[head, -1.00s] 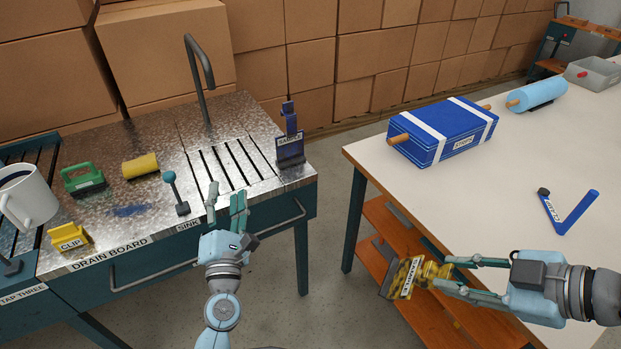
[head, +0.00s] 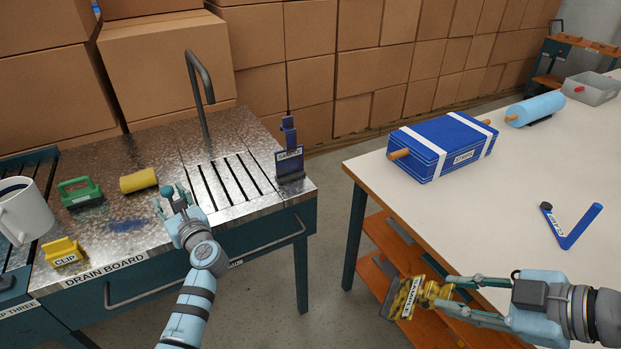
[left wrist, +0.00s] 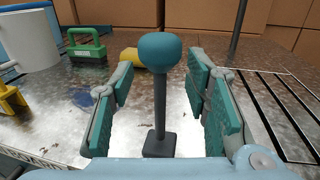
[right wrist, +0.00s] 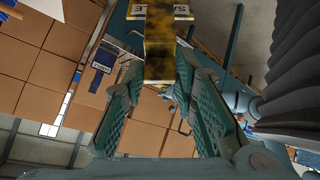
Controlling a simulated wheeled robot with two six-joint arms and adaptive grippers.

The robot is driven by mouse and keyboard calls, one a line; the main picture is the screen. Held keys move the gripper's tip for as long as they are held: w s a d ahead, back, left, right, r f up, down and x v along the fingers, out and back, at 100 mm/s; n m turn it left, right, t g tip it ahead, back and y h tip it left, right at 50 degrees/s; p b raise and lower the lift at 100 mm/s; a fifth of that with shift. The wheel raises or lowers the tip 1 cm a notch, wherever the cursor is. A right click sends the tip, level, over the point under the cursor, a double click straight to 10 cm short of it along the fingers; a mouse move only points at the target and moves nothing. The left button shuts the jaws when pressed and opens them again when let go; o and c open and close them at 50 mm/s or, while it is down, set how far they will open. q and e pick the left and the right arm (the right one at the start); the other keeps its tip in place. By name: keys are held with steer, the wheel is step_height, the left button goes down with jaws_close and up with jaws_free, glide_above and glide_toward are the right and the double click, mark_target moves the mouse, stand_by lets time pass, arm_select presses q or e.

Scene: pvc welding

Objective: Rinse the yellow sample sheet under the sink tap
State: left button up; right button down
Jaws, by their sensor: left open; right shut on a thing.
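The yellow sample sheet (head: 407,298), mottled with black and bearing a white label, is in my right gripper (head: 462,298), beyond the front edge of the right table. In the right wrist view its yellow end (right wrist: 160,50) sits between the fingertips. The bent grey sink tap (head: 198,90) stands behind the slotted sink grate (head: 228,182). My left gripper (head: 174,200) is open at the counter's front. In the left wrist view a lever with a teal knob (left wrist: 160,52) stands upright between its spread fingers, with gaps on both sides.
A blue sample piece (head: 289,165) stands at the sink's right corner. A yellow roll (head: 138,180), green-handled block (head: 80,192), yellow clip (head: 63,252) and white mug (head: 24,210) are on the drain board. The right table (head: 510,215) holds a blue strapped bundle (head: 440,147). A floor gap separates the tables.

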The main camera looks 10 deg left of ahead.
arm_select(q)
steer(key=c, duration=0.6)
steer(key=shift+w+d, duration=0.1)
jaws_close()
steer(key=b, duration=0.3)
steer(key=s+t+y+b, duration=0.1)
steer(key=b, duration=0.2)
steer(key=shift+d+f, duration=0.3)
steer(key=shift+f, duration=0.05)
steer(key=shift+r, duration=0.25)
